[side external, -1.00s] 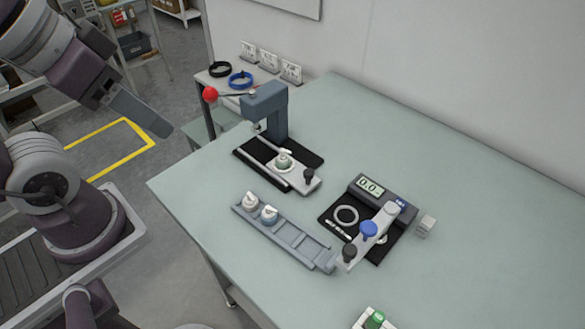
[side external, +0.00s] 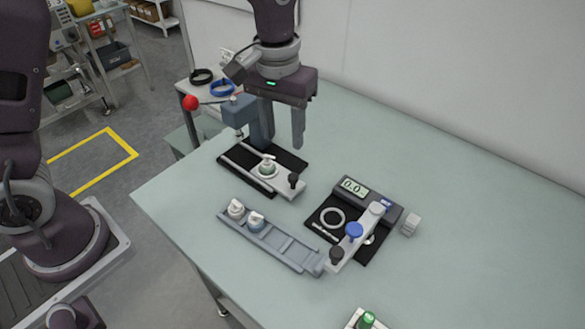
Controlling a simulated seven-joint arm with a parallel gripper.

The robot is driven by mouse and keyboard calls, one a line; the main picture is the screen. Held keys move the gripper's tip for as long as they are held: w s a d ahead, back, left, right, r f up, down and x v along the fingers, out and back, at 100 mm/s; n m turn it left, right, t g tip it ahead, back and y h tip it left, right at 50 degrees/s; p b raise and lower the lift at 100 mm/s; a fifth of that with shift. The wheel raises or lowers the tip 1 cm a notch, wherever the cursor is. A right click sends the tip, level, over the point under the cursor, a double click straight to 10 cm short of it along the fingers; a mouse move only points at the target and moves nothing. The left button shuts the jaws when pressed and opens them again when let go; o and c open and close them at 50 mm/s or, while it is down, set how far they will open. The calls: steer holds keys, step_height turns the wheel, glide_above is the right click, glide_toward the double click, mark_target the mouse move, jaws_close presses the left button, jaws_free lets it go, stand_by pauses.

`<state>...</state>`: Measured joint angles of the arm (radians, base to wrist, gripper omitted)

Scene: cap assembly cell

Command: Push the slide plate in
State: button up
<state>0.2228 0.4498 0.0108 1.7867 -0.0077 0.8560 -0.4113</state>
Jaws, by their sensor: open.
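The slide plate (side external: 283,187) is a light grey plate with a black knob (side external: 293,181) at its front right end. It sticks out from the black base (side external: 290,160) of the small press (side external: 261,122). A round holder with a white and green cap part (side external: 268,166) sits on the plate, a little in front of the spot below the press head. My gripper (side external: 283,138) points down just behind and right of the press, above the table. One finger shows clearly; the press partly hides the other. It is open, with nothing seen in it, and apart from the knob.
The press lever with a red ball (side external: 191,103) reaches left. A grey rail (side external: 278,250) with two caps stands in front. A green button (side external: 367,319) is at the front. The table's right side is clear.

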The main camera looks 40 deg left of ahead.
mark_target(293, 176)
steer(key=shift+g, duration=0.3)
steer(key=f, duration=0.1)
steer(key=w+f, duration=0.1)
steer(key=d+f, duration=0.1)
steer(key=shift+w+d+f, duration=0.1)
steer(key=shift+w+f, duration=0.1)
steer(key=shift+f, duration=0.2)
step_height(293, 176, down, 7)
steer(key=shift+r, duration=0.1)
jaws_close()
stand_by(0.7)
